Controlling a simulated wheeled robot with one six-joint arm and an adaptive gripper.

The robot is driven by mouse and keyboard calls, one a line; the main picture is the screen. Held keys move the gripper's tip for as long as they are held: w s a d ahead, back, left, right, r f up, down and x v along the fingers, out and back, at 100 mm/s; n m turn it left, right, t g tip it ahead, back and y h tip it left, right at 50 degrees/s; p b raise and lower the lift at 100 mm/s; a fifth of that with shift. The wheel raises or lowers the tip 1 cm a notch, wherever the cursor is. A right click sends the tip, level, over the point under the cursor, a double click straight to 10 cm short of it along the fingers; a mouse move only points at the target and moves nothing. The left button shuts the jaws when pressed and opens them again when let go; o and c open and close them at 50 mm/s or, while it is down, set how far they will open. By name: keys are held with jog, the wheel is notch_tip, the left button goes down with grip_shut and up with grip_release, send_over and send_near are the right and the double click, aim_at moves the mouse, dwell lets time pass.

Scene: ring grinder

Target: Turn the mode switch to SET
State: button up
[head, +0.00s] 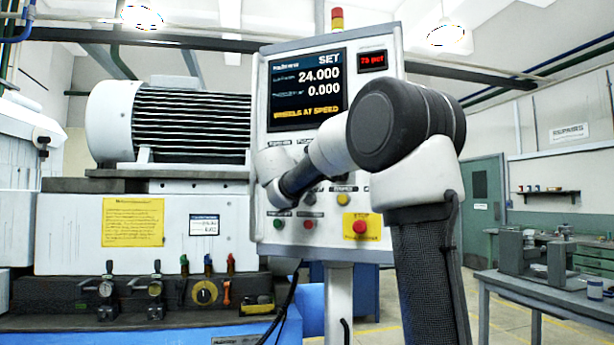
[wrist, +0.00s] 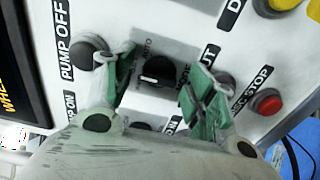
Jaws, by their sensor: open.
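The mode switch (wrist: 158,69) is a black rotary knob on a dark square plate, with a pale mark at its lower edge. Small lettering surrounds it, too blurred to read fully. My gripper (wrist: 161,72) is open, with one green-padded finger on each side of the knob.
A dark PUMP OFF button (wrist: 87,52) lies left of my gripper. A red button (wrist: 268,102) lies to the right, and a yellow one at the top right corner. The red stop button (head: 360,227) is low on the panel. A workbench (head: 560,285) stands at right.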

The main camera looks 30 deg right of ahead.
jog(key=v, duration=1.2)
jog(key=shift+w, duration=0.1)
jog(key=s+d+f+m+g+y, duration=0.15)
jog(key=s+f, duration=0.25)
jog(key=f, duration=0.4)
jog(key=s+d+f+g+y, duration=0.1)
jog(key=s+f+g+y, duration=0.2)
jog(key=s+f, duration=0.3)
jog(key=s+d+f+m+g+y, duration=0.1)
jog(key=s+d+f+g+y, duration=0.15)
jog(key=f, duration=0.65)
jog(key=s+a+f+m+y, duration=0.2)
jog(key=s+f, duration=0.3)
jog(key=s, duration=0.5)
jog(key=s+a+f+m+y, duration=0.3)
jog(key=s+f, duration=0.3)
jog(key=s, duration=0.4)
jog(key=shift+s+a+m+y, duration=0.3)
jog(key=shift+a+m+y, duration=0.05)
jog(key=shift+a+y, duration=0.45)
